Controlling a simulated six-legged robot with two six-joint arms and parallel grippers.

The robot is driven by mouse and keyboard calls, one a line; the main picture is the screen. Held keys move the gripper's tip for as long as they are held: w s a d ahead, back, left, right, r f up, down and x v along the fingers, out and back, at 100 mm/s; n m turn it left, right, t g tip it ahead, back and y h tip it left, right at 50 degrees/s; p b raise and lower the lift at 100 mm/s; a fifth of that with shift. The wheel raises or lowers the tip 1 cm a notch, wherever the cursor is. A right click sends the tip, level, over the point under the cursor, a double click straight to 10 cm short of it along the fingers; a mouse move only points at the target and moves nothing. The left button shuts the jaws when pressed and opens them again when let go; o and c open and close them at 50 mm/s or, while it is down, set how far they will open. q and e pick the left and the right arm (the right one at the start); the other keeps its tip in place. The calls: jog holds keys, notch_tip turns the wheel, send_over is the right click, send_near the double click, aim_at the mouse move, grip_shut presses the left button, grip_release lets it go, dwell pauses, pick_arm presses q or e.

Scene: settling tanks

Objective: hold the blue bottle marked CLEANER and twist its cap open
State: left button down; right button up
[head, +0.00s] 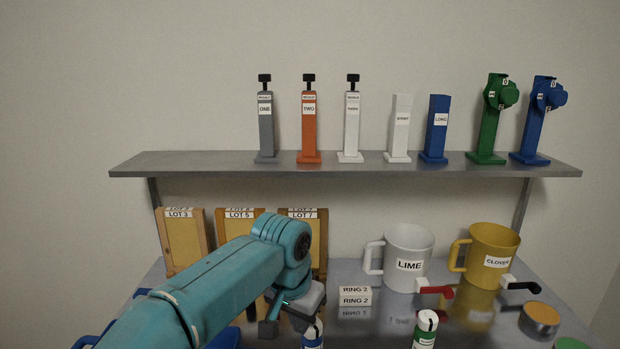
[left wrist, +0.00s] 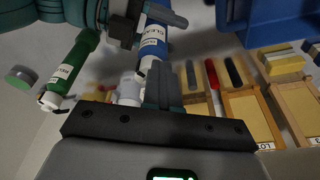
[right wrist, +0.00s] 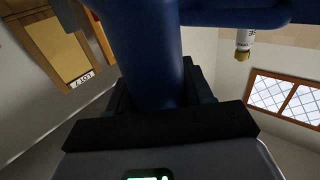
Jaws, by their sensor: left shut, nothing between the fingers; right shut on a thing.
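The blue bottle marked CLEANER (left wrist: 153,40) shows in the left wrist view, its pale cap end towards my left fingers. In the head view only its upper part (head: 313,338) shows at the bottom edge. My right gripper (left wrist: 138,22) is shut on the bottle's body; the bottle (right wrist: 145,45) fills the space between its fingers in the right wrist view. My left gripper (left wrist: 163,88) is shut and empty, its fingertips close to the cap end. Whether they touch it I cannot tell. In the head view my left gripper (head: 270,325) is just left of the bottle.
A green bottle (head: 426,330) stands to the right. Behind are the LIME mug (head: 408,245), the yellow CLOVER mug (head: 492,245), RING 2 labels (head: 355,295) and wooden LOT frames (head: 183,240). A grey shelf (head: 350,170) above holds several labelled posts.

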pick_arm(q)
jog(key=shift+s+d, duration=0.2)
jog(key=shift+d, duration=0.05)
pick_arm(e)
jog(key=shift+a, duration=0.1)
pick_arm(q)
jog(key=shift+s+d, duration=0.15)
jog(key=shift+d, duration=0.5)
jog(key=shift+s, duration=0.2)
jog(key=w+v, duration=0.1)
jog(key=v, duration=0.4)
jog(key=shift+s+d+r, duration=0.2)
jog(key=shift+s+r, duration=0.05)
jog(key=shift+r, duration=0.3)
